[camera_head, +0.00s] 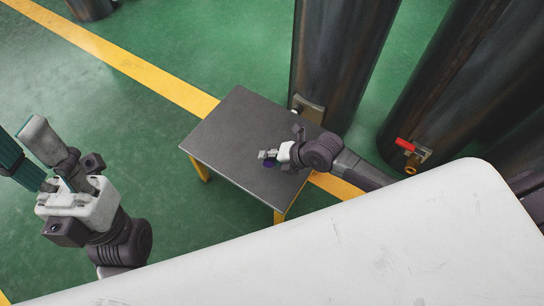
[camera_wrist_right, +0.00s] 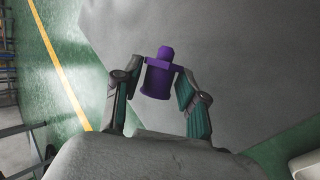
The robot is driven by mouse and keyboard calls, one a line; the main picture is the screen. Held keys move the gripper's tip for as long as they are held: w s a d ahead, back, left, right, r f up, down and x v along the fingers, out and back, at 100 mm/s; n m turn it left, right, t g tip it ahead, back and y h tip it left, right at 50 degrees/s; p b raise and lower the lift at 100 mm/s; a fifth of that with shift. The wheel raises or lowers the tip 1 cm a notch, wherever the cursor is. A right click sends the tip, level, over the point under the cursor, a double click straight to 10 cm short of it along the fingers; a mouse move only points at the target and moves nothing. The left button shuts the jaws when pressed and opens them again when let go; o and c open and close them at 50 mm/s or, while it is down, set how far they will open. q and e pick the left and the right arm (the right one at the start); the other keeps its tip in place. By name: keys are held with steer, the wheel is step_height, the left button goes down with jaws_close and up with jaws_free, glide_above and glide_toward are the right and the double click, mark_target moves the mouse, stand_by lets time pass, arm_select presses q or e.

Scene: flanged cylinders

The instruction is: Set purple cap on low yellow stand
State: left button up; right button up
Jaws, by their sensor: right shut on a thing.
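The low yellow stand (camera_head: 225,130) has a flat dark grey top and yellow legs. It stands on the green floor in the middle of the head view. My right gripper (camera_head: 269,156) is over the right part of its top. It is shut on the purple cap (camera_wrist_right: 159,75), which sits between the two fingertips in the right wrist view (camera_wrist_right: 158,72). I cannot tell whether the cap touches the top. My left gripper (camera_head: 30,150) is open and empty at the far left, away from the stand.
Large dark cylinders (camera_head: 340,50) stand behind and right of the stand; one has a valve with a red handle (camera_head: 405,144). A yellow floor line (camera_head: 130,65) runs past the stand. The stand top's left part is bare.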

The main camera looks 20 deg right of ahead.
steer(key=shift+f, duration=0.5)
stand_by(0.3)
steer(key=o, duration=1)
steer(key=v, duration=1.2)
